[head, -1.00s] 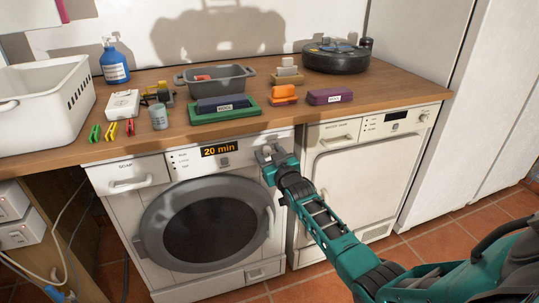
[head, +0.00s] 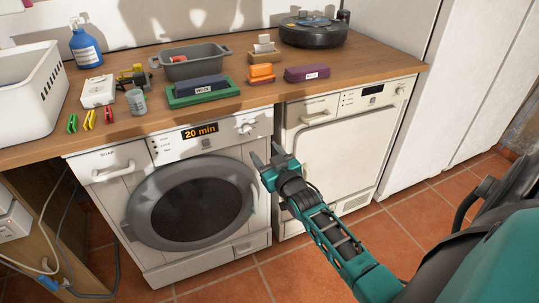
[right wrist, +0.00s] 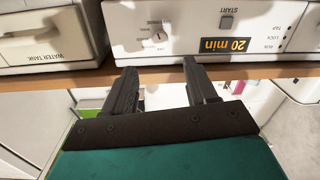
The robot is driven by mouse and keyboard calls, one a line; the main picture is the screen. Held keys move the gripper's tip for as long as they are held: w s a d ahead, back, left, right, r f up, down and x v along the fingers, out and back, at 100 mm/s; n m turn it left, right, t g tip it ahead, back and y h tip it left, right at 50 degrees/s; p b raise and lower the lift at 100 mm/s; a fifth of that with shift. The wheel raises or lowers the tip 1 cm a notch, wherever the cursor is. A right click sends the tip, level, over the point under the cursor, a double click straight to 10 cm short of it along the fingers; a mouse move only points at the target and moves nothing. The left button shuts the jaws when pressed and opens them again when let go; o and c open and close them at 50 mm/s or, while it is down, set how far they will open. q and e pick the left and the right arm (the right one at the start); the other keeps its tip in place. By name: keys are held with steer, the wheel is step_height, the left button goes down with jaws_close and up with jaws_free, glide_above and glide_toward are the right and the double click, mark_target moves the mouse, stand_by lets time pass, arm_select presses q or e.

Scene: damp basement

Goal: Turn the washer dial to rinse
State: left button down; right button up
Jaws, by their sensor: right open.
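The white washer (head: 110,190) stands under the wooden counter, with a dark round door. Its dial (head: 246,127) is a small pale knob at the right end of the control panel, now uncovered. The lit display (head: 200,131) reads "20 min". My right gripper (head: 264,157) is open and empty, a little below and right of the dial, apart from it. In the right wrist view, which is upside down, the dial (right wrist: 158,34) lies just beyond and between the open fingertips (right wrist: 158,66). The dial's labels are too small to read. My left gripper is not in view.
A white dryer (head: 345,155) stands right of the washer. The counter (head: 150,128) above holds a white basket (head: 45,110), a grey bin (head: 195,68), boxes and a dark round device (head: 313,32). Tiled floor (head: 410,235) is open at right.

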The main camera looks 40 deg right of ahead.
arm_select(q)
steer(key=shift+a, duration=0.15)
arm_select(e)
steer(key=shift+s+a, duration=0.2)
steer(key=shift+s, duration=0.75)
arm_select(q)
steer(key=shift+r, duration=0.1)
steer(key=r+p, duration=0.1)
steer(key=p, duration=0.1)
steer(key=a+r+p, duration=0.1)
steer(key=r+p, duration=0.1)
steer(key=p, duration=0.1)
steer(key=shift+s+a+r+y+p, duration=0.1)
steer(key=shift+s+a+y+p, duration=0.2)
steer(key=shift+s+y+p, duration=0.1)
arm_select(e)
steer(key=s+a+f+n+g+y, duration=0.1)
steer(key=s+a+f+g+y, duration=0.1)
steer(key=s+a, duration=0.8)
steer(key=s+a+f+n+g+y, duration=0.2)
steer(key=s+a+f+g+y, duration=0.1)
steer(key=s+a, duration=0.6)
steer(key=shift+s+a+f+g, duration=0.25)
steer(key=shift+s+a+g, duration=0.1)
steer(key=shift+s+g, duration=0.45)
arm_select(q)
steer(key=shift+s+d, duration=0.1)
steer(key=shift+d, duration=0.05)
